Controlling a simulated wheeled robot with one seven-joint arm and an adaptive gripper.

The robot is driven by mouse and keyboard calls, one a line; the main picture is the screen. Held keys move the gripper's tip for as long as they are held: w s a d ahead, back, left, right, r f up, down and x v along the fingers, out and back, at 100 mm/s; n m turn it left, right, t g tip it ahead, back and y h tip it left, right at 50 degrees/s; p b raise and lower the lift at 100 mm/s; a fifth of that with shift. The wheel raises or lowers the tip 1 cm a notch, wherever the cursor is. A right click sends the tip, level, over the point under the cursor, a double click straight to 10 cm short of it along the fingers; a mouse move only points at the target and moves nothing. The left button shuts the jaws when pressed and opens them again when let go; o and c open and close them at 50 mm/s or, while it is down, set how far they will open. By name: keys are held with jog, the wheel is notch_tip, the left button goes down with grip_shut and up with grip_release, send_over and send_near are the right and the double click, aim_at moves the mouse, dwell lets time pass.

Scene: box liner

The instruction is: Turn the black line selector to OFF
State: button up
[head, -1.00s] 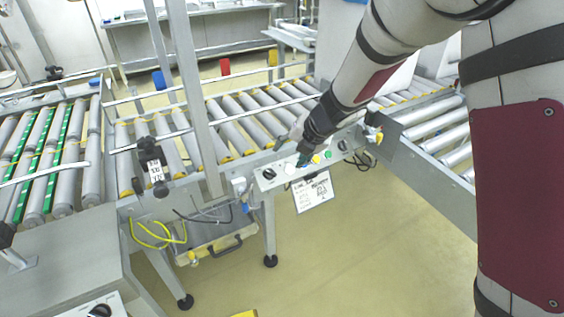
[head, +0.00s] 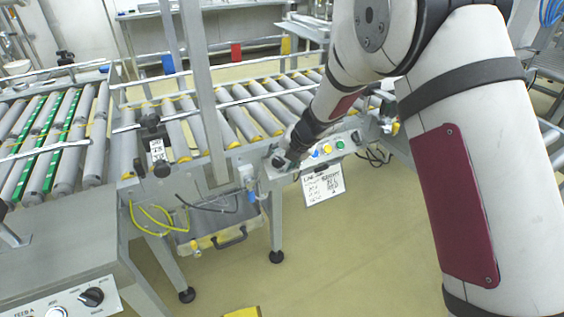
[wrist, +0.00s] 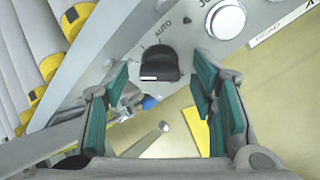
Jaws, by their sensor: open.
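The black line selector (wrist: 160,63) is in the upper middle of the wrist view, on a grey panel, with the word AUTO printed just above it. A white mark shows on its lower edge. My gripper (wrist: 161,84) is open, with one green-padded finger on each side of the knob; I cannot tell whether either touches it. In the head view my gripper (head: 284,162) is at the left end of the button panel (head: 297,175), largely covering the selector there. No OFF label is readable.
A large white button (wrist: 226,20) sits right of the selector. Another black selector (head: 92,297) is on the front-left panel. Conveyor rollers (head: 240,120) lie behind.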

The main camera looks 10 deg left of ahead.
jog(key=shift+a+f, duration=0.1)
jog(key=shift+f, duration=0.05)
jog(key=shift+c, duration=0.3)
jog(key=c, duration=1.1)
jog(key=m+p, duration=0.2)
jog(key=m, duration=0.1)
jog(key=shift+m+y+p, duration=0.3)
jog(key=shift+m, duration=0.1)
jog(key=m, duration=0.4)
jog(key=shift+d+f+m+t+y+p, duration=0.2)
jog(key=shift+m+t+y+p, duration=0.1)
jog(key=shift+t, duration=0.1)
jog(key=shift+r, duration=0.1)
